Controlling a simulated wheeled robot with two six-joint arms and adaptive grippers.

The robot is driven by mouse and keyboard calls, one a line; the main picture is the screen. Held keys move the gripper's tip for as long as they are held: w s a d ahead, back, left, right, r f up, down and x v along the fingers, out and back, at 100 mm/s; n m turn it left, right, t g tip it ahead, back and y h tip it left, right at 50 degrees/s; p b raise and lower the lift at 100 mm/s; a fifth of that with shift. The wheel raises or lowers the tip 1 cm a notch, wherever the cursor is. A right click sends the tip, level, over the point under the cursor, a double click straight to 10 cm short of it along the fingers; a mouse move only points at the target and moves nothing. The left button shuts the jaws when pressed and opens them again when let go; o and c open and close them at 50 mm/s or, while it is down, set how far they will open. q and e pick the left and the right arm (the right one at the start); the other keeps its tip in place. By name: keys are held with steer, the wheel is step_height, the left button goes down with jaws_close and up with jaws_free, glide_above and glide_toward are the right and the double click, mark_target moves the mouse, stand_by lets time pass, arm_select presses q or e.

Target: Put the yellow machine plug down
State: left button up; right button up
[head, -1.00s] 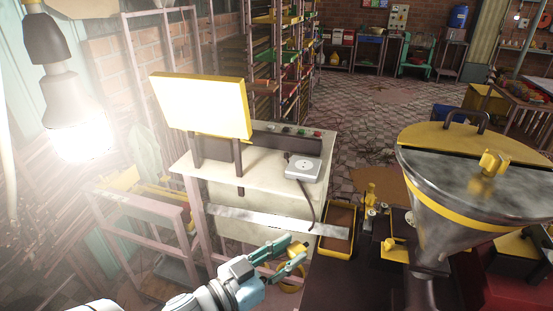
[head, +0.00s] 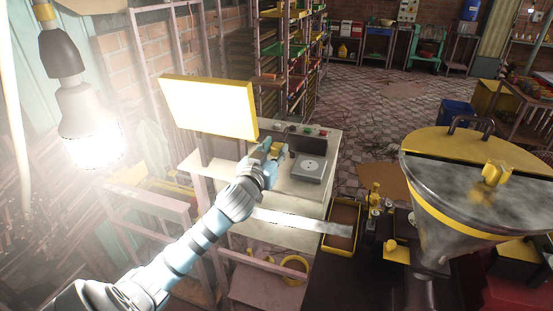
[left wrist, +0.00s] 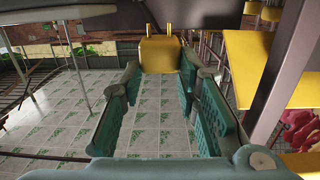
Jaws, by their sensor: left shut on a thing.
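The yellow machine plug (left wrist: 160,55) shows in the left wrist view, with two metal prongs at its far end. My left gripper (left wrist: 158,72) is shut on it, with the teal fingers on either side. In the head view my left gripper (head: 274,149) is over the pale machine table, left of the grey socket box (head: 308,168). The plug is small and partly hidden by the fingers there. I cannot tell how high it is above the tabletop. My right gripper is not in view.
A lit yellow-framed panel (head: 208,106) stands close behind and left of the gripper. A dark control strip with buttons (head: 308,132) runs along the table's back. A yellow-rimmed tray (head: 327,242) and a large metal hopper (head: 462,200) stand to the right. A glowing bulb (head: 92,125) hangs at left.

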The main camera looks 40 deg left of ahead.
arm_select(q)
steer(key=shift+w+a+f, duration=0.1)
steer(key=shift+w+f, duration=0.1)
steer(key=shift+f, duration=0.4)
steer(key=shift+w+a+f, duration=0.1)
steer(key=shift+w+f, duration=0.15)
steer(key=shift+f, duration=0.3)
steer(key=shift+w+a+f, duration=0.1)
steer(key=shift+w+f, duration=0.1)
steer(key=shift+f, duration=0.4)
steer(key=shift+f+b, duration=0.1)
steer(key=shift+b, duration=0.25)
steer(key=shift+d+f, duration=0.1)
steer(key=shift+f, duration=0.3)
steer(key=o, duration=1.2)
steer(key=shift+c, duration=0.2)
steer(key=shift+r, duration=0.1)
